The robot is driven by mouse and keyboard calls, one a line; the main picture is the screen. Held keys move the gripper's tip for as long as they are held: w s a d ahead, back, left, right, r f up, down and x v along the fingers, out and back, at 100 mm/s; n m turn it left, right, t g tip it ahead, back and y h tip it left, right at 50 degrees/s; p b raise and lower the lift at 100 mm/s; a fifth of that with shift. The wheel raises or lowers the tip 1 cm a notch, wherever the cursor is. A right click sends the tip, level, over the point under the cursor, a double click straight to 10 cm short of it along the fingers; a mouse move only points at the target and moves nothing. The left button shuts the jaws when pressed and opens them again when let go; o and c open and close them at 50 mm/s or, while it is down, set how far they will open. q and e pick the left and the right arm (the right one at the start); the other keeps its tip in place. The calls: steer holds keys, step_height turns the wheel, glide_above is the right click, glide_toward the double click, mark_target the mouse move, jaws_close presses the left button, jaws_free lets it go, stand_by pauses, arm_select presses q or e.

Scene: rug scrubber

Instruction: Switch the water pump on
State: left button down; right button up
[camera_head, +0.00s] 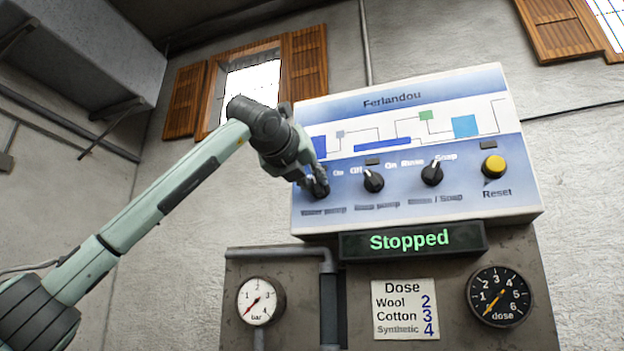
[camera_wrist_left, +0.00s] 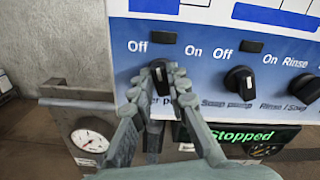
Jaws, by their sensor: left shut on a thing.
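The water pump knob (camera_head: 319,188) is the leftmost black knob on the control panel (camera_head: 420,148). My left gripper (camera_head: 314,178) reaches it from the left and is shut on it. In the left wrist view, the fingers (camera_wrist_left: 157,84) stand on both sides of the knob (camera_wrist_left: 158,70), with "Off" printed to its upper left and "On" to its upper right. A pale mark shows on the knob's face, but its exact direction is hard to tell. The small lamp (camera_wrist_left: 162,37) above it is dark. The fingers partly cover the label below. My right gripper is out of view.
To the right are the soap pump knob (camera_head: 373,181), the rinse/soap knob (camera_head: 432,175) and a yellow reset button (camera_head: 494,167). The display (camera_head: 412,241) below reads "Stopped". A pressure gauge (camera_head: 260,301), dose card (camera_head: 405,309) and dose dial (camera_head: 499,296) sit lower.

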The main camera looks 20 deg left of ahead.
arm_select(q)
steer(key=shift+r+m, duration=0.1)
steer(key=shift+m, duration=0.8)
steer(key=shift+d+m, duration=0.1)
steer(key=shift+m, duration=0.9)
steer(key=shift+d+m+p, duration=0.1)
steer(key=shift+m+p, duration=0.35)
steer(key=shift+m, duration=0.75)
steer(key=m, duration=0.3)
steer(key=shift+d+p, duration=0.1)
steer(key=shift+p, duration=0.2)
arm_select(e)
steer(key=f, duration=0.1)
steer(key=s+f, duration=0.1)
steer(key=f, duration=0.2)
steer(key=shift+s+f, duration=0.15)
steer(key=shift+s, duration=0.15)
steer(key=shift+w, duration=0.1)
arm_select(q)
steer(key=c, duration=1.5)
jaws_free()
